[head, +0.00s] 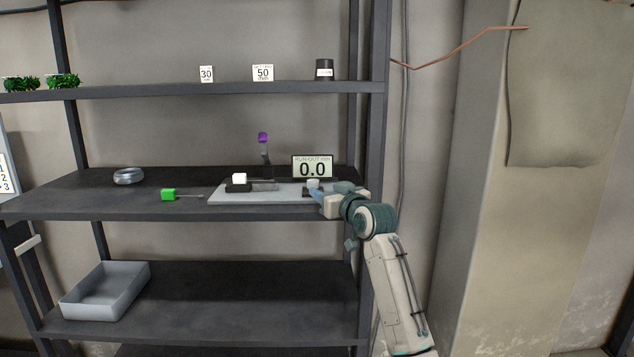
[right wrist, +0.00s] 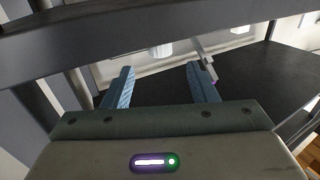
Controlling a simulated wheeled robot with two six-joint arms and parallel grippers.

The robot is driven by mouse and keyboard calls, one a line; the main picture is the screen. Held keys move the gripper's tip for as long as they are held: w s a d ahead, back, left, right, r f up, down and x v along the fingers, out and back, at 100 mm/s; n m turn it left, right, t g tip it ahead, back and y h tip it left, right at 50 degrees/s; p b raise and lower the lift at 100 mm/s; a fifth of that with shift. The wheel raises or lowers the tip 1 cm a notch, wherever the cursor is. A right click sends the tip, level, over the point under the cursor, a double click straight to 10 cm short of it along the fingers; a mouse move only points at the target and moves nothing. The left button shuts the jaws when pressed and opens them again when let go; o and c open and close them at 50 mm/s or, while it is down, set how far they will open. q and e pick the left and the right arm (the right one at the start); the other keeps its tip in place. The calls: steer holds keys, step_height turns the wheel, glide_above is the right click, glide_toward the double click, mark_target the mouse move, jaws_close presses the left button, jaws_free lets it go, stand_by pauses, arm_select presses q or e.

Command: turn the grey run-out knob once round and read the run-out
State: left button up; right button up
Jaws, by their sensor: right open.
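The small light-grey knob (head: 313,183) sits at the right end of a grey base plate (head: 275,197) on the middle shelf. Behind it stands a display (head: 312,167) labelled RUN-OUT mm that reads 0.0. My right gripper (head: 322,197) is at the plate's right end, close to the knob; in the head view I cannot tell whether it touches it. In the right wrist view my right gripper (right wrist: 161,70) has its two blue fingers spread, with nothing held between them. A pale rounded piece, perhaps the knob, shows beyond the fingertips. My left gripper is not in view.
A shelf post (head: 376,130) stands near my right arm.

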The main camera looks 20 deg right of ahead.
mark_target(316, 185)
steer(key=w, duration=0.4)
steer(key=w+a+p, duration=0.1)
steer(key=w, duration=0.1)
steer(key=shift+f, duration=0.1)
steer(key=shift+f, duration=0.1)
steer(key=c, duration=1)
